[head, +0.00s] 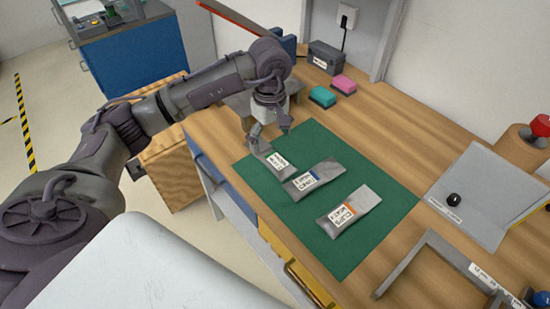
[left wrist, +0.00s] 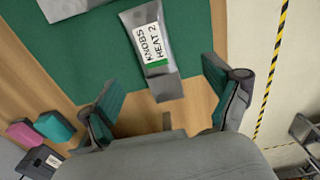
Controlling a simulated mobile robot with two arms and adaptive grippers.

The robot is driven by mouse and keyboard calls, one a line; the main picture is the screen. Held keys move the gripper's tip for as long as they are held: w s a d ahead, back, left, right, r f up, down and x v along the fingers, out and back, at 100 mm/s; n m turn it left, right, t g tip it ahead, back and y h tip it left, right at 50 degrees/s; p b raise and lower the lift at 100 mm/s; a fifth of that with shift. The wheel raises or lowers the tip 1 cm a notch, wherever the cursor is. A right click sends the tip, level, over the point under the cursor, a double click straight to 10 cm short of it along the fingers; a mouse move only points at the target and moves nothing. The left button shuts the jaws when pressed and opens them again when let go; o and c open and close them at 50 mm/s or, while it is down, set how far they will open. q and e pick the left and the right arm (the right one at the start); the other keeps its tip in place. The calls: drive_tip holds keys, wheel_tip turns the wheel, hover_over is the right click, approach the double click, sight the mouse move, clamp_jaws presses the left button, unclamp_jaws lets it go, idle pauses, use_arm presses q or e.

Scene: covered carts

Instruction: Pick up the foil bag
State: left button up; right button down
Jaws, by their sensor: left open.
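Three silver foil bags lie on a green mat (head: 385,180) on the wooden bench. The bag with the green-striped label (head: 267,153) is at the mat's far left. The blue-striped bag (head: 329,171) is in the middle, and the orange-striped bag (head: 364,198) is nearest. My left gripper (head: 269,131) is open and empty, just above the end of the green-striped bag. In the left wrist view that bag (left wrist: 165,86), labelled "KNOBS HEAT 2", points its end between the spread fingers (left wrist: 162,98). I cannot tell whether they touch it. My right gripper is not in view.
A teal block (head: 322,97), a pink block (head: 343,84) and a dark box (head: 325,57) stand at the back by the wall. A grey panel with a black knob (head: 454,200) and a grey frame (head: 425,243) are at right. Wood between mat and blocks is clear.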

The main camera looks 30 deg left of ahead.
sight(273, 157)
use_arm(q)
drive_tip(key=shift+w+f, duration=0.15)
drive_tip(key=shift+f, duration=0.4)
drive_tip(key=shift+w+f, duration=0.15)
drive_tip(key=shift+f, duration=0.35)
drive_tip(key=shift+f+p, duration=0.55)
drive_tip(key=shift+f, duration=0.05)
wheel_tip(273, 157, down, 4)
drive_tip(key=shift+w+r+p, duration=0.15)
drive_tip(key=shift+r+p, duration=0.1)
drive_tip(key=shift+p, duration=0.35)
drive_tip(key=shift+f, duration=0.3)
drive_tip(key=shift+c, duration=0.4)
drive_tip(key=c, duration=1.3)
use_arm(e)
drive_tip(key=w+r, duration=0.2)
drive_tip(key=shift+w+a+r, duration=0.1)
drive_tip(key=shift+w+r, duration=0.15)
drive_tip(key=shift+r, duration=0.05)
use_arm(q)
drive_tip(key=shift+r, duration=0.1)
